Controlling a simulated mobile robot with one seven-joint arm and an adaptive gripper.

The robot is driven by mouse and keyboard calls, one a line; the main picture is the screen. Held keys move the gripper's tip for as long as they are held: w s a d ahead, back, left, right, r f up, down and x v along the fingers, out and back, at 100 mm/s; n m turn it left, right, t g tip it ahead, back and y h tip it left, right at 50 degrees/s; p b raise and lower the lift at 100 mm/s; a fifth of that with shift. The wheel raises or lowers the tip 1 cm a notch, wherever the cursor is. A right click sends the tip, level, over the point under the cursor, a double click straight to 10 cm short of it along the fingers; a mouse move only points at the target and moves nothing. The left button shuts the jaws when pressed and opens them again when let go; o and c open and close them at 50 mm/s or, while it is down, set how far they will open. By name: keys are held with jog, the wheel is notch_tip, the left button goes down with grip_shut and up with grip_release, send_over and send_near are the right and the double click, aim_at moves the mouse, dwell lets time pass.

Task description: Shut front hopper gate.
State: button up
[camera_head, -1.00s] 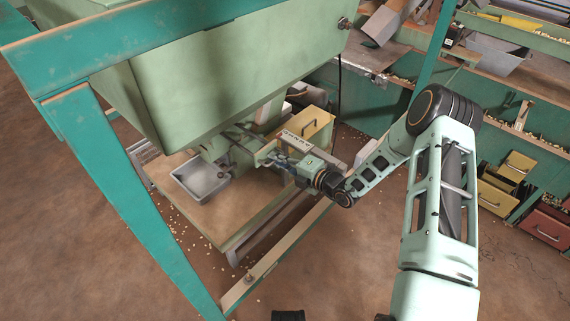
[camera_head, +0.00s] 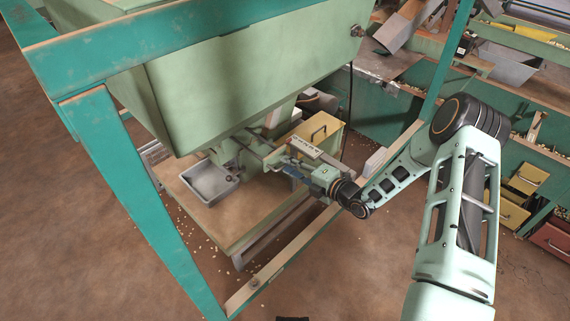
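The front hopper (camera_head: 240,75) is a large pale green bin hung in a teal frame. Its spout and gate parts (camera_head: 250,143) show below it, with a thin grey bar reaching toward my gripper. My gripper (camera_head: 284,160) is under the hopper's right side, close to the gate parts. Its fingers are small and partly lost among the metal parts, so I cannot tell whether they are open, shut or touching the gate. How far the gate is open is also hidden.
A grey metal tray (camera_head: 207,184) stands on the wooden platform (camera_head: 222,225) below the spout. A yellow drawer box (camera_head: 318,135) is behind my gripper. A teal post (camera_head: 145,205) rises at the left. Nuts are scattered on the brown floor, which is otherwise open at left.

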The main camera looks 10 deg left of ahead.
jog(key=v, duration=0.9)
jog(key=shift+s+r, duration=0.1)
